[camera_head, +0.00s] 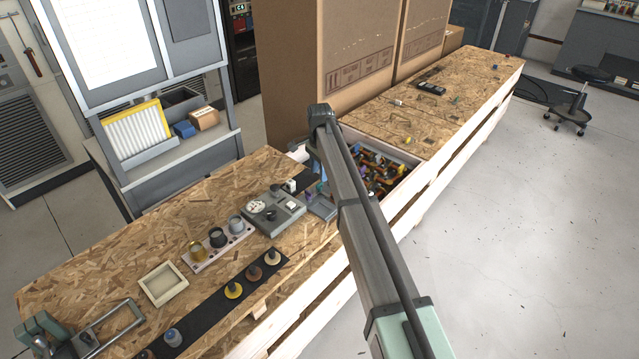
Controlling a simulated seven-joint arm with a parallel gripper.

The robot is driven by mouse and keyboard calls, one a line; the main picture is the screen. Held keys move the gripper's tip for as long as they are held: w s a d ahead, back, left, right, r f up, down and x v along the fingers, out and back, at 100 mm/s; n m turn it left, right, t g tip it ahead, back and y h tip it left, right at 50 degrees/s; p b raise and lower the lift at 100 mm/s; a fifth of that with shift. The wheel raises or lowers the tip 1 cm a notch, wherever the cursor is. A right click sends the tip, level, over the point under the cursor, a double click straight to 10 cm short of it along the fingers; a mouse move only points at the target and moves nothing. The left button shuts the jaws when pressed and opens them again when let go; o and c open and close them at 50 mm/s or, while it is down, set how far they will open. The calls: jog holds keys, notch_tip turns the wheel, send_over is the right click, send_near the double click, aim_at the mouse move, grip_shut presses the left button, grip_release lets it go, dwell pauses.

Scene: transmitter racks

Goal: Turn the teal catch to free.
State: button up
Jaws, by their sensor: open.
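I cannot make out the teal catch for certain in the head view. My gripper (321,206) is small and partly hidden behind my own arm, near the right side of the grey instrument box (273,213). It is open, and I see nothing held in it. A small bluish-purple patch shows beside it, too small to identify. The instrument box has a white round dial, a dark knob and a white block on top. Whether my gripper touches anything is hidden.
A pink-white strip (241,247) with several knobs, a black strip (209,310) with several round pieces and a cream tray (162,284) lie on the chipboard bench (95,260). A bin of coloured parts (383,171) is right of my arm. Large cartons (330,75) stand behind.

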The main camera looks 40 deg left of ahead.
jog(key=shift+f, duration=2.9)
grip_shut()
